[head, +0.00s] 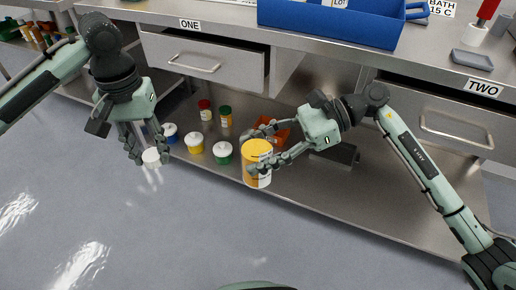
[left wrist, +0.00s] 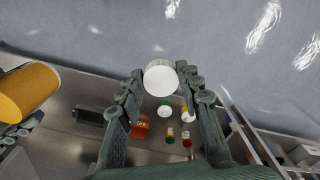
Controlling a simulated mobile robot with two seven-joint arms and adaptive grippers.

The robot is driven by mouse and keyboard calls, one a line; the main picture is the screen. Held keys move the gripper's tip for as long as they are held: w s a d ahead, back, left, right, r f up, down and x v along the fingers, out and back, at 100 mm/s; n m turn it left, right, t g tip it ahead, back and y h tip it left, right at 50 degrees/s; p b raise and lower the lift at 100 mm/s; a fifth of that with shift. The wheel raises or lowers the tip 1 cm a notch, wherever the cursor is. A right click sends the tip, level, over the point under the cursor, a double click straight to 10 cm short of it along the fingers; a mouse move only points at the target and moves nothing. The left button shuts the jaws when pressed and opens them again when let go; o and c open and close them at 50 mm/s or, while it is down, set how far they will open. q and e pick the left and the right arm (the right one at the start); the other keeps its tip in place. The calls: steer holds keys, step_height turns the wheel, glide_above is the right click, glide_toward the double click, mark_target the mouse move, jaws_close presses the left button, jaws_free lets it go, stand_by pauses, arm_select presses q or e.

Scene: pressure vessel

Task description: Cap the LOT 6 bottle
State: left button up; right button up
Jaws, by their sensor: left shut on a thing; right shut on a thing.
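My left gripper (head: 146,150) is shut on a white round cap (head: 151,155), held in front of the lower shelf. The cap also shows between the fingertips in the left wrist view (left wrist: 160,76). My right gripper (head: 260,152) is shut on the side of a large yellow-orange bottle (head: 257,175) with a pale label. The bottle is roughly upright, at the shelf's front edge in the picture, and its label is too small to read. It also shows at the left of the left wrist view (left wrist: 25,95). The cap and bottle are clearly apart.
An orange bin (head: 284,131) is behind the right gripper. Drawers and the counter are above. The floor in front is clear.

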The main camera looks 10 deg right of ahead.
arm_select(q)
steer(key=d+r+m, duration=0.3)
steer(key=d+r, duration=0.5)
steer(key=d, duration=0.3)
step_height(320, 180, up, 8)
steer(key=m, duration=0.3)
glide_above(256, 127)
steer(key=shift+f, duration=0.2)
steer(key=shift+f, duration=1.9)
steer(key=shift+f, duration=0.9)
steer(key=shift+f, duration=0.55)
